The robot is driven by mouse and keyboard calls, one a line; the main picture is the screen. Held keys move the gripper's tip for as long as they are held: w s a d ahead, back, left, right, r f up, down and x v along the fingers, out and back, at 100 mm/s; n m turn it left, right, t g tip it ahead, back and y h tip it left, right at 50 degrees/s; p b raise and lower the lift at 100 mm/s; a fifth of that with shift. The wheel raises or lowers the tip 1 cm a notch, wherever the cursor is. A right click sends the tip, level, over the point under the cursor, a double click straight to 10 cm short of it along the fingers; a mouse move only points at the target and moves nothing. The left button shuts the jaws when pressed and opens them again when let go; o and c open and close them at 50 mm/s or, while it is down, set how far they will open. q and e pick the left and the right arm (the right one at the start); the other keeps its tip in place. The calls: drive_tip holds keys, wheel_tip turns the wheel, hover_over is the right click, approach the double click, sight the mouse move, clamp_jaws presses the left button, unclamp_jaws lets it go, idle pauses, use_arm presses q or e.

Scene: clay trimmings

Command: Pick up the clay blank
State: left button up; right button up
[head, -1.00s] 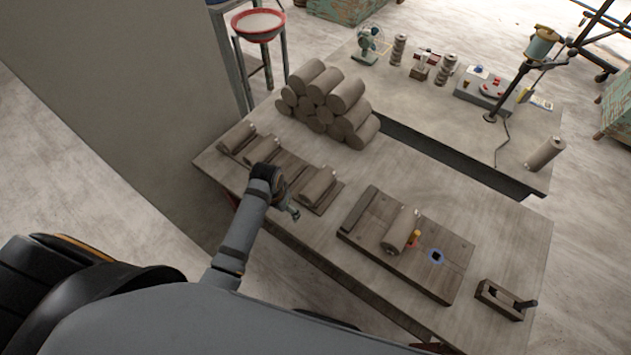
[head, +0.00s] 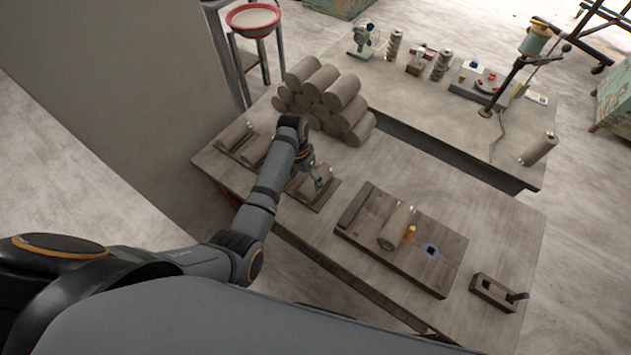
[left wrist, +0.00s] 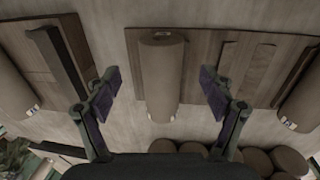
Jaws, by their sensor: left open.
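Several grey-brown clay blanks lie on the table. One clay blank (head: 325,171) lies on a small wooden board (head: 316,204), partly hidden by my left gripper (head: 317,180). In the left wrist view my left gripper (left wrist: 159,82) is open and empty, with one finger on each side of this clay blank (left wrist: 161,78). Whether the fingers are level with it or above it is hard to tell. Another clay blank (head: 397,227) lies on the larger work board (head: 444,262), beside an orange peg. My right gripper is not in view.
A pile of clay cylinders (head: 340,88) stands close behind my left arm. More blanks (head: 234,134) lie on boards at the left. A wooden block with a slot (head: 492,294) is at the front right. The table's right side (head: 505,225) is mostly clear.

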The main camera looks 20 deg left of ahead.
sight(307, 186)
use_arm(q)
drive_tip(key=f, duration=0.3)
drive_tip(key=f+p, duration=0.1)
drive_tip(key=f, duration=0.1)
drive_tip(key=shift+d+f, duration=0.1)
drive_tip(key=shift+d, duration=0.15)
drive_tip(key=shift+w, duration=0.1)
clamp_jaws()
